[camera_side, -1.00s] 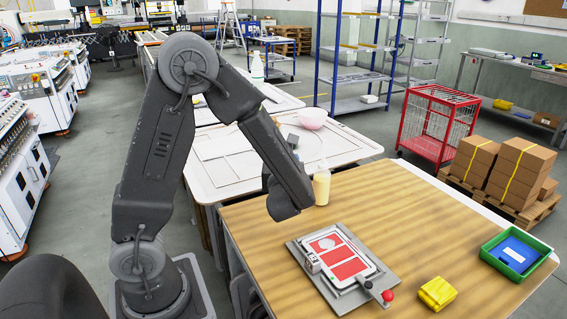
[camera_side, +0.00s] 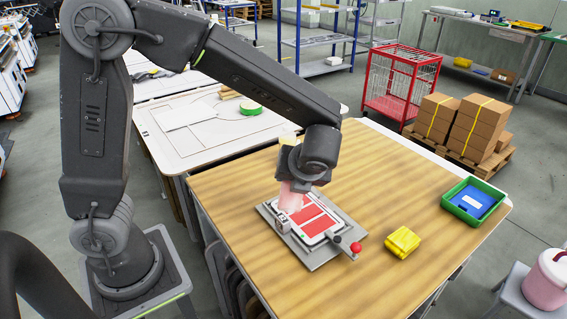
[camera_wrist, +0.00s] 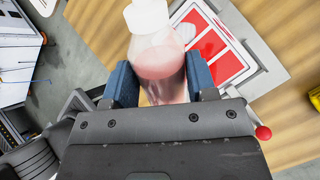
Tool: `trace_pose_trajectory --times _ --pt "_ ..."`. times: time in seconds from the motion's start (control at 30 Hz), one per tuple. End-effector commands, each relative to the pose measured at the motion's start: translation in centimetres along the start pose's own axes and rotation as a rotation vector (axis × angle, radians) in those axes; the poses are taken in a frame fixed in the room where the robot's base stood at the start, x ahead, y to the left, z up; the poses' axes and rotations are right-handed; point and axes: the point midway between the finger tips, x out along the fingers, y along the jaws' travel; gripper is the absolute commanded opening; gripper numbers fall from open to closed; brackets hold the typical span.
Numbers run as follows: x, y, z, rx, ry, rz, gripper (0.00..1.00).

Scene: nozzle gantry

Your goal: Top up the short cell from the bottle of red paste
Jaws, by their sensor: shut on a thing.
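My gripper (camera_side: 300,170) is shut on a bottle of pink-red paste (camera_side: 293,195), over the far left part of the plate. In the wrist view the bottle (camera_wrist: 160,65) sits between the blue pads, its pale neck towards the top of the picture. The bottle is blurred in the side view; I cannot tell whether paste flows or the tip touches. The grey plate (camera_side: 318,263) carries a white frame with red cells (camera_side: 322,225). One end cell (camera_wrist: 187,22) looks only partly red in the wrist view; the bottle and gripper largely hide it in the side view.
A red knob (camera_side: 356,247) sticks out at the plate's near right corner. A yellow folded cloth (camera_side: 403,241) and a green tray (camera_side: 474,200) lie to the right. Wood between them is free.

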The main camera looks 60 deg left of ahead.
Motion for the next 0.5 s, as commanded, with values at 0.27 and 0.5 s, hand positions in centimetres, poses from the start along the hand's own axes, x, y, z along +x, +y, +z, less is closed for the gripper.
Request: trace_pose_trajectory --times 0.27,0.5 --pt "-0.2 0.1 -1.3 0.066 0.247 0.001 0.43" --pt "-0.6 0.2 -3.3 0.16 0.56 0.001 0.43"
